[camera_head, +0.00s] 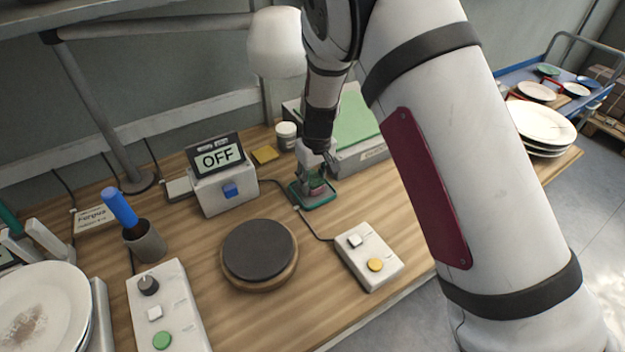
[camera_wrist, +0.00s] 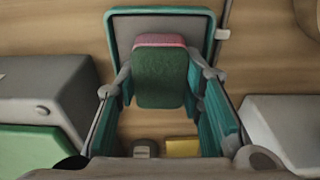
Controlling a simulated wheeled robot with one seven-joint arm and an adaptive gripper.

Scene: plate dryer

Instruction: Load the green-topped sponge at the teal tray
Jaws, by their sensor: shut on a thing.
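The green-topped sponge (camera_wrist: 160,78) has a pink layer along one edge. My gripper (camera_wrist: 163,82) is shut on it, with a finger on each side, in the wrist view. The teal tray (camera_wrist: 117,32) lies just beyond and beneath the sponge, which hides part of its near rim. In the head view my gripper (camera_head: 319,172) points down over the tray (camera_head: 312,204), and a bit of the sponge (camera_head: 318,188) shows pink inside the tray's outline. I cannot tell whether the sponge touches the tray floor.
A box with an OFF display (camera_head: 222,182) stands left of the tray. A grey box with a green top (camera_head: 358,150) stands close behind it on the right. A round dark pad (camera_head: 258,250) and a two-button box (camera_head: 368,256) lie in front. A yellow block (camera_head: 264,154) is behind.

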